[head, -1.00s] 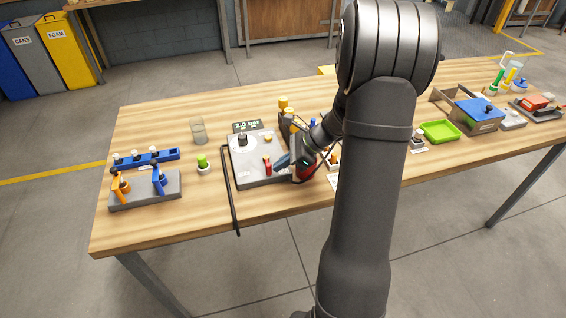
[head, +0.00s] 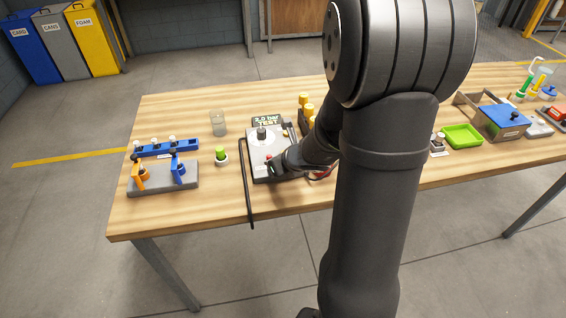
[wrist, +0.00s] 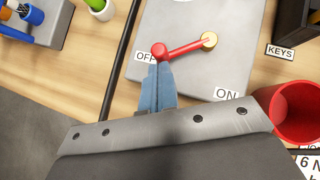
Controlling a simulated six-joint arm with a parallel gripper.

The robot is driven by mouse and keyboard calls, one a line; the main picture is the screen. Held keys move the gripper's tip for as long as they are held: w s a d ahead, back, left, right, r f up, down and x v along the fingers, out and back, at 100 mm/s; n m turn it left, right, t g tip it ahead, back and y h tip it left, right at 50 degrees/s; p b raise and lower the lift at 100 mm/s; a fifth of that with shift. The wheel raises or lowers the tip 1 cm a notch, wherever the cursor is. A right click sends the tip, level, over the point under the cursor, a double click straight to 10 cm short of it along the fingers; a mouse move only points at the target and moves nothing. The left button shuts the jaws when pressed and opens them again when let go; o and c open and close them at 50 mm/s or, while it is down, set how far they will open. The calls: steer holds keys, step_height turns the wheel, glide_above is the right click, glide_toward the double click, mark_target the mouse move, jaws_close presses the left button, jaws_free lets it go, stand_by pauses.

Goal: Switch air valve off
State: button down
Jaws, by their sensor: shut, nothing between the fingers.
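The air valve is a red lever (wrist: 185,47) on a brass pivot (wrist: 209,41), on a grey panel (wrist: 181,17). In the wrist view the lever points left from its pivot, and its red knob (wrist: 160,50) is beside the OFF label (wrist: 146,57). The ON label (wrist: 227,95) lies lower right, away from the knob. My gripper (wrist: 159,68) is shut and empty, its blue fingertips right at the knob; I cannot tell if they touch. In the head view my gripper (head: 272,168) is over the panel's front part (head: 255,160), and my arm hides much of the valve.
The panel's display (head: 269,121) reads "2.0 bar TEST". A red cup (wrist: 297,112) stands at the right in the wrist view. A green-capped item (head: 221,156) and a glass (head: 218,124) stand left of the panel.

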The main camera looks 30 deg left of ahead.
steer(key=shift+s+a, duration=0.1)
steer(key=shift+a, duration=1.4)
steer(key=shift+w+a, duration=0.2)
steer(key=shift+a, duration=0.7)
steer(key=s+d, duration=0.3)
steer(key=shift+s+r, duration=0.1)
steer(key=shift+r, duration=0.05)
steer(key=s+d+r, duration=0.4)
steer(key=r, duration=0.2)
steer(key=shift+s+d+r, duration=0.35)
steer(key=shift+d+r, duration=0.05)
steer(key=shift+w+a+f, duration=0.1)
steer(key=shift+w+a+f, duration=0.8)
steer(key=shift+f, duration=0.3)
steer(key=shift+w+a+f, duration=0.75)
steer(key=shift+f, duration=0.35)
steer(key=shift+w+a+f, duration=0.8)
steer(key=shift+f, duration=0.3)
steer(key=shift+w+a+f, duration=0.15)
